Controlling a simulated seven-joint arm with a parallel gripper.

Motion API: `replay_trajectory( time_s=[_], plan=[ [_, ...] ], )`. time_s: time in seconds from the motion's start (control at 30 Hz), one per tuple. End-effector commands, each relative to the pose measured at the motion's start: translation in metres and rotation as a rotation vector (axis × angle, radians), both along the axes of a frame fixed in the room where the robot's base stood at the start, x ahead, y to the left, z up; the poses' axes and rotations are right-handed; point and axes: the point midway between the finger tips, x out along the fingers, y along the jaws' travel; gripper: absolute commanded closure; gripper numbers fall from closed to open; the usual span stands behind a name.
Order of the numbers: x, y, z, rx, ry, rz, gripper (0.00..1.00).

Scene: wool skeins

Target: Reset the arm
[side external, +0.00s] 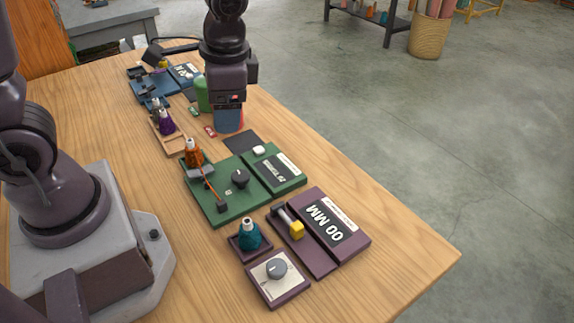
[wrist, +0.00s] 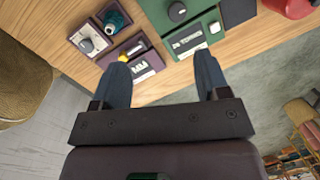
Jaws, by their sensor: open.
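My gripper (side external: 229,122) hangs over the far part of the table in the side view, fingers pointing down. In the wrist view my gripper (wrist: 160,62) has its two dark blue fingers wide apart with nothing between them. The green device (side external: 222,207) with a black knob and display lies in front of it, with an orange skein (side external: 193,152) at its left. The purple device (side external: 314,260) with a "00 MM" display and yellow piece (side external: 296,230) is nearer. A teal skein (side external: 249,236) stands beside it and also shows in the wrist view (wrist: 115,19).
A knob box (side external: 291,287) sits at the near end. A purple skein (side external: 166,124), a blue device (side external: 150,90) and a green cylinder (side external: 202,95) stand farther back, close to my gripper. A red object (wrist: 290,7) shows in the wrist view. The table's right edge strip is clear.

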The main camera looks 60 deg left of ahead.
Motion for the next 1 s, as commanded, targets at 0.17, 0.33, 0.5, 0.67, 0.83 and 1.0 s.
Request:
replay_trajectory(
  time_s=[0.17, 0.33, 0.5, 0.67, 0.83, 1.0],
  plan=[
    [-0.030, 0.000, 0.046, -0.073, -0.196, 0.176, 0.31],
    [-0.057, 0.000, 0.077, -0.152, -0.369, 0.280, 0.31],
    [-0.074, 0.001, 0.099, -0.199, -0.503, 0.306, 0.31],
    [-0.078, 0.003, 0.112, -0.210, -0.570, 0.305, 0.31],
    [-0.078, 0.003, 0.114, -0.210, -0.578, 0.304, 0.31],
    [-0.078, 0.003, 0.114, -0.209, -0.577, 0.303, 0.31]
  ],
)
